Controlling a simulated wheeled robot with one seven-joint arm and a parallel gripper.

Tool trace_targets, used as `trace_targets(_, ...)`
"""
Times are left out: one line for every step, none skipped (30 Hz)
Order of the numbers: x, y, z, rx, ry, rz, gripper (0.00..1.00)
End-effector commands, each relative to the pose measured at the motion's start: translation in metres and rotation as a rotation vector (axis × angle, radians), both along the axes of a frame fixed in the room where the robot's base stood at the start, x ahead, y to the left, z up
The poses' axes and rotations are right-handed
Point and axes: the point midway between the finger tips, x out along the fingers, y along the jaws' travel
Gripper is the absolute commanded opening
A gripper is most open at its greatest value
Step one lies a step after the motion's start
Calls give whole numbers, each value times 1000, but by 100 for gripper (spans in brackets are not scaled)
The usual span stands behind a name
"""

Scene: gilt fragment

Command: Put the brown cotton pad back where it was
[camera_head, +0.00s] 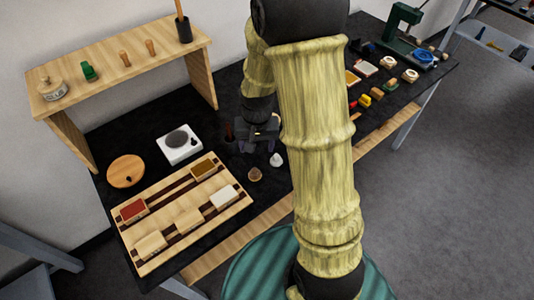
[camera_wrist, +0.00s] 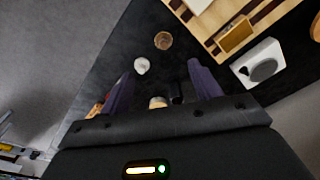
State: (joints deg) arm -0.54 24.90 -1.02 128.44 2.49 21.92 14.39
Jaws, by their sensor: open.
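A small round brown piece (camera_head: 255,174), which I take for the brown cotton pad, lies on the black table top near its front edge; it shows at the top of the wrist view (camera_wrist: 163,40). A similar white piece (camera_head: 276,160) lies beside it, also in the wrist view (camera_wrist: 141,65). My gripper (camera_head: 257,148) is over the table, behind both pieces in the head view. In the wrist view its two fingers (camera_wrist: 163,82) are spread apart. A beige piece (camera_wrist: 157,102) and a dark piece show low between them, partly hidden by the gripper body.
A slotted wooden board (camera_head: 158,216) holds red, ochre, white and beige blocks. A white scale (camera_head: 180,146) and a round wooden disc (camera_head: 126,171) stand behind it. A wooden shelf (camera_head: 115,60) stands at the back left. Several small items and a green press (camera_head: 400,35) lie right of my arm.

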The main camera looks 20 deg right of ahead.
Motion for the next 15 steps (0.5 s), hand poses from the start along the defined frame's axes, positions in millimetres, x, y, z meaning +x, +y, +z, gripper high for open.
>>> trace_targets(-12, 0, 16, -4, -24, 34, 63)
trace_targets(-18, 0, 23, -7, -34, 56, 63)
trace_targets(-28, 0, 32, -11, -50, 84, 63)
trace_targets(-35, 0, 38, -14, -61, 106, 63)
trace_targets(-42, 0, 44, -18, -72, 126, 63)
trace_targets(-52, 0, 52, -22, -85, 154, 63)
trace_targets(-59, 0, 57, -27, -96, 176, 63)
trace_targets(-67, 0, 61, -31, -105, 195, 63)
trace_targets(-76, 0, 67, -37, -116, 220, 63)
trace_targets(-81, 0, 70, -41, -125, 236, 63)
trace_targets(-87, 0, 73, -44, -132, 251, 63)
trace_targets(-92, 0, 75, -49, -140, 268, 63)
trace_targets(-96, 0, 76, -50, -142, 278, 63)
trace_targets(-98, 0, 78, -53, -147, 284, 63)
trace_targets(-100, 0, 78, -54, -149, 290, 63)
